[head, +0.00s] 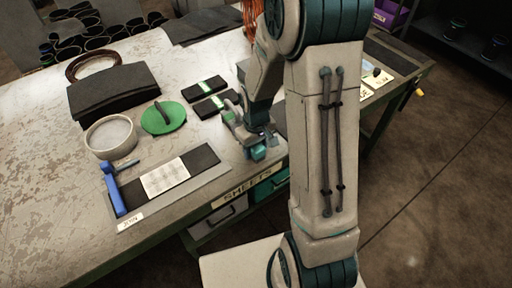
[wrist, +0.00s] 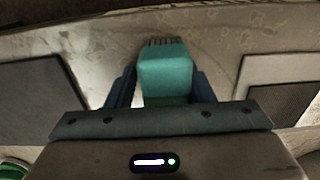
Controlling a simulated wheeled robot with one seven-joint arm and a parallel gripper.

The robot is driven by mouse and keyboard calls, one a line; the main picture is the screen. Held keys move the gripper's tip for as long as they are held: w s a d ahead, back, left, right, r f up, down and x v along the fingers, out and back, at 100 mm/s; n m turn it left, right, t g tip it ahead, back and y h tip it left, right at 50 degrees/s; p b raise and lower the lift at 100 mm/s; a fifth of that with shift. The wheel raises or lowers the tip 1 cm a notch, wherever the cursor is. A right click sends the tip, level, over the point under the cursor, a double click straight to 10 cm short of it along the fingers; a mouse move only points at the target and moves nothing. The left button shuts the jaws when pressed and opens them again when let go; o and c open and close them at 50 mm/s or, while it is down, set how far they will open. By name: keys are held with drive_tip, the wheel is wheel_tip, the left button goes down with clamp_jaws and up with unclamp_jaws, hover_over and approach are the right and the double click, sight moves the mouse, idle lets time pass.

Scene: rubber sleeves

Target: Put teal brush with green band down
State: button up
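The teal brush (wrist: 165,72) sits between the two fingers of my gripper (wrist: 163,88) in the wrist view, with its dark bristles pointing away from the gripper. The fingers are against both its sides, so my gripper is shut on it. A greener strip shows at its near end, partly hidden by the gripper. In the head view the teal brush (head: 258,153) is at my gripper (head: 257,145), close to the table's front edge above the SHEETS label. I cannot tell whether the bristles touch the table (head: 60,190).
Left of the gripper are a grey board with a dark sheet (head: 204,158), a blue-handled tool (head: 116,192), a green disc (head: 163,118) and a white round dish (head: 110,136). Bare table shows between the board and the gripper.

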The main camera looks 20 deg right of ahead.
drive_tip(key=shift+s+a+f, duration=0.4)
drive_tip(key=shift+f, duration=0.05)
drive_tip(key=shift+w+r+p, duration=0.1)
drive_tip(key=shift+r+p, duration=0.3)
drive_tip(key=shift+p, duration=0.05)
drive_tip(key=r, duration=1.2)
drive_tip(key=shift+w+d+r, duration=0.1)
drive_tip(key=shift+w+r, duration=0.1)
drive_tip(key=s+r+m+t, duration=0.2)
drive_tip(key=s+r, duration=0.7)
drive_tip(key=s, duration=0.5)
drive_tip(key=shift+m+t, duration=0.4)
drive_tip(key=shift+m, duration=0.4)
